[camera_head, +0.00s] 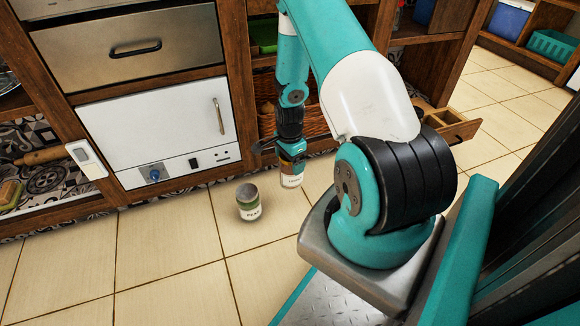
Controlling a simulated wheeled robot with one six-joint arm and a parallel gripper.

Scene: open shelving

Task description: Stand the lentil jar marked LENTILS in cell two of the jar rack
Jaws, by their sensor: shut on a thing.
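My gripper (291,158) points down in front of the shelving and is shut around the upper part of a jar (291,181). The jar is upright, with orange-brown contents and a white label too small to read surely. I cannot tell whether its base touches the floor. A wooden tray with dividers (452,128), which looks like the jar rack, juts out from the shelving at the right. My arm hides its left part, and its cells cannot all be made out.
Another jar (249,203), with green contents and a white label that seems to read PEAS, stands on the tiled floor left of my gripper. A white-fronted appliance (160,130) and a wicker basket (305,121) sit in the shelving. The front left floor is clear.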

